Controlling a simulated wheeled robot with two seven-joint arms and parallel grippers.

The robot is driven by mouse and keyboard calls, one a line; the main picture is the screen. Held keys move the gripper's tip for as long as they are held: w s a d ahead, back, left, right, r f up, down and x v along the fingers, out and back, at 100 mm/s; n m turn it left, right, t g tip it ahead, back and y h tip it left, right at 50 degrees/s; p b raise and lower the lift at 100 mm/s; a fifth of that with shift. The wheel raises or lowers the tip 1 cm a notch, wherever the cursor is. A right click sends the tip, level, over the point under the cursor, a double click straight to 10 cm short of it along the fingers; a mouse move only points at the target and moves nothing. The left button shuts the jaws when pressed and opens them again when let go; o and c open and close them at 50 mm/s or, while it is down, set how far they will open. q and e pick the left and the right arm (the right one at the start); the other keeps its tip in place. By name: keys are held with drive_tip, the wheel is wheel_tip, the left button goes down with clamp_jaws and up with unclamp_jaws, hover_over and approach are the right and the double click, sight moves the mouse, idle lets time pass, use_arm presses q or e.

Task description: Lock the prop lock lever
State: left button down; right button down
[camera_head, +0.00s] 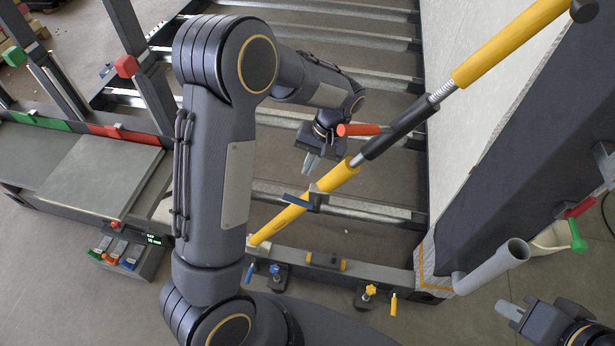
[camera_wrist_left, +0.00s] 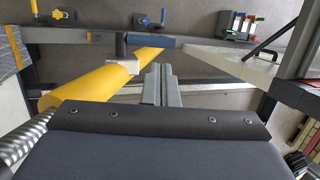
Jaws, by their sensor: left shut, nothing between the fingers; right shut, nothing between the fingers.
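A yellow prop (camera_head: 345,174) with a black sleeve runs diagonally from the low frame rail up to the right. A blue lever (camera_head: 295,201) sits on a grey bracket on its lower part; in the left wrist view the blue lever (camera_wrist_left: 146,53) juts sideways from the prop (camera_wrist_left: 95,90). An orange-red handle (camera_head: 358,129) sticks out left beside the black sleeve. My left gripper (camera_head: 310,163) is shut and empty, left of the prop and above the blue lever, apart from it; its fingers (camera_wrist_left: 160,85) show together. My right gripper (camera_head: 507,309) is shut and empty at the lower right.
A grey slanted panel (camera_head: 545,130) stands at the right, with a grey pipe (camera_head: 490,268) by its foot. Blue and yellow knobs (camera_head: 370,290) stand near the low rail (camera_head: 370,270). A small box with coloured switches (camera_head: 120,252) is at the left.

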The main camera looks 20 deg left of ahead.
sight(294, 197)
use_arm(q)
drive_tip(key=shift+w+d+f, duration=0.2)
drive_tip(key=shift+w+f, duration=0.05)
drive_tip(key=shift+w, duration=0.2)
drive_tip(key=shift+f, duration=0.1)
drive_tip(key=x, duration=0.5)
drive_tip(key=p+x, duration=0.1)
drive_tip(key=x, duration=0.4)
drive_tip(key=shift+a, duration=0.2)
drive_tip(key=shift+a, duration=0.1)
